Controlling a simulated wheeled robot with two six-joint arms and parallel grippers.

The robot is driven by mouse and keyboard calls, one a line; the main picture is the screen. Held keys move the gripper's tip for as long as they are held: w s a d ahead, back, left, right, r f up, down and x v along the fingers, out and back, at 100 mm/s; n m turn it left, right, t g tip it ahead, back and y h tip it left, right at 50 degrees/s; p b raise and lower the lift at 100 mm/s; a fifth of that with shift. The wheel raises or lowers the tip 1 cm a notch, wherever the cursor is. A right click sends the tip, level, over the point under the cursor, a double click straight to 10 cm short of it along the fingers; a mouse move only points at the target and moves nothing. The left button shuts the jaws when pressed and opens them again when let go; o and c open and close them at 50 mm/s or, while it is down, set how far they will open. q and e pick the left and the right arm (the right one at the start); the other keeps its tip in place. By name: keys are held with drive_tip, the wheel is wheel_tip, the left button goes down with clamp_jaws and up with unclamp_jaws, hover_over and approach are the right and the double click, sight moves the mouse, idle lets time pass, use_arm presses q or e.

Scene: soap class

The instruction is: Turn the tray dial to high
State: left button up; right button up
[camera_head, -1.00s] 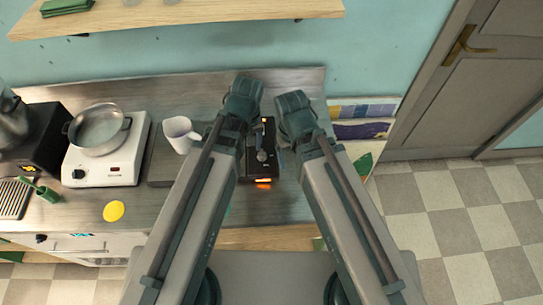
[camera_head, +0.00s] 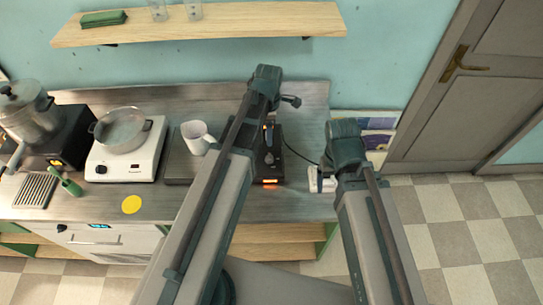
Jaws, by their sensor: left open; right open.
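A black device (camera_head: 270,182) with a lit orange strip at its front stands on the counter, partly behind my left arm. A grey upright part shows on it. A dark flat slab (camera_head: 178,168) lies left of it, partly hidden by my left arm. I cannot make out a tray dial or its setting. My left gripper (camera_head: 291,100) shows only as a small dark end beyond the device.
A white mug (camera_head: 196,138) stands at the slab. A white hotplate (camera_head: 128,168) with a black knob carries a pan (camera_head: 121,130). A pot (camera_head: 27,108) stands on a black heater at the far left. A yellow disc (camera_head: 131,204) lies in front. A shelf (camera_head: 230,22) hangs above.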

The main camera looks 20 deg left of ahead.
sight(269, 156)
use_arm(q)
wheel_tip(269, 156, down, 14)
drive_tip(key=b, duration=1.3)
drive_tip(key=shift+r, duration=0.1)
use_arm(e)
wheel_tip(269, 156, down, 14)
drive_tip(key=shift+r, duration=0.15)
use_arm(q)
drive_tip(key=shift+r, duration=0.1)
drive_tip(key=shift+c, duration=0.4)
clamp_jaws()
